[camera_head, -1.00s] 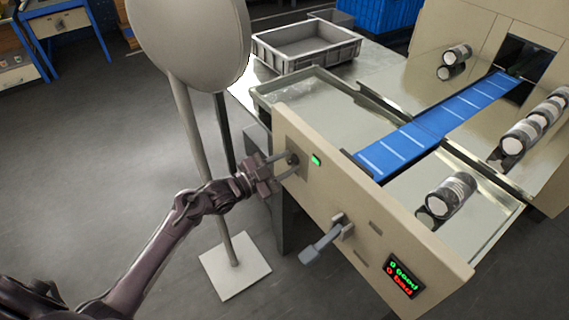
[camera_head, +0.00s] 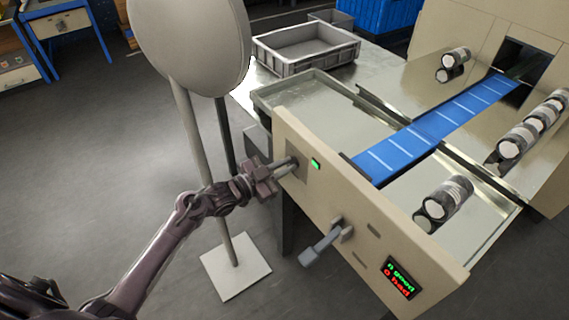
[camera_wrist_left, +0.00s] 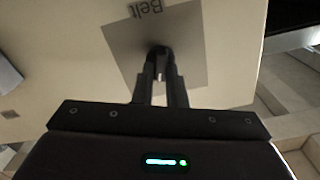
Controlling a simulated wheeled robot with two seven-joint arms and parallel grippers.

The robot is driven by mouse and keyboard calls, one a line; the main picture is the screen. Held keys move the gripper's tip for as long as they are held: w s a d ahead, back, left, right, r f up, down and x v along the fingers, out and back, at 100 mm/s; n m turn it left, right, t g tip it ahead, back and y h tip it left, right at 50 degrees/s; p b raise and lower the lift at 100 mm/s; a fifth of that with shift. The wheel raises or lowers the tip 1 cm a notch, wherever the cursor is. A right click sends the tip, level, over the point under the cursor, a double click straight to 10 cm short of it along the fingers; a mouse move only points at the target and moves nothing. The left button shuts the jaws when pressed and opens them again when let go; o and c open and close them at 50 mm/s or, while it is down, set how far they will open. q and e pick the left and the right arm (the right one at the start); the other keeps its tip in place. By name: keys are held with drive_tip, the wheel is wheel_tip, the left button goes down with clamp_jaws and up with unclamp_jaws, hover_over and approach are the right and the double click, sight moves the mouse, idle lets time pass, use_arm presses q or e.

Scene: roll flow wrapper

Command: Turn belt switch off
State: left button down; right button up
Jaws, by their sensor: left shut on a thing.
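The belt switch is a small dark knob (camera_wrist_left: 160,56) on a grey square plate marked "Belt" (camera_wrist_left: 145,8), on the beige front panel (camera_head: 325,212) of the machine. My left gripper (camera_head: 291,162) has its fingers shut around the knob, straight in front of the plate; its fingertips also show in the left wrist view (camera_wrist_left: 160,75). The fingers hide much of the knob, so its exact turn is hard to tell. A green light (camera_head: 315,163) glows just right of the switch. The right gripper is not in view.
A grey lever (camera_head: 320,244) sticks out of the panel lower right, near a lit counter display (camera_head: 398,278). The blue belt (camera_head: 430,128) runs behind the panel, with dark-and-white rolls (camera_head: 444,201) beside it. A round board on a stand (camera_head: 190,45) is close to my left arm.

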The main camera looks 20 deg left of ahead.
use_arm(q)
drive_tip(key=n+p, duration=0.1)
drive_tip(key=n, duration=0.1)
drive_tip(key=n+p, duration=0.2)
drive_tip(key=n, duration=0.1)
drive_tip(key=shift+w+a+r, duration=0.1)
drive_tip(key=shift+a+r, duration=0.05)
drive_tip(key=shift+a+f+n+p, duration=0.15)
drive_tip(key=shift+n+p, duration=1)
drive_tip(key=shift+n, duration=1.25)
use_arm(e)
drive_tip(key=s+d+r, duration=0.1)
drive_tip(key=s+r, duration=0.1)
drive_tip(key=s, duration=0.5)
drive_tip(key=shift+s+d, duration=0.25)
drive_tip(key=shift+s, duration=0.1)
use_arm(q)
drive_tip(key=shift+f, duration=0.1)
drive_tip(key=c, duration=1.5)
unclamp_jaws()
drive_tip(key=shift+o, duration=0.2)
drive_tip(key=v, duration=0.7)
drive_tip(key=shift+s+a, duration=0.2)
drive_tip(key=shift+s, duration=0.1)
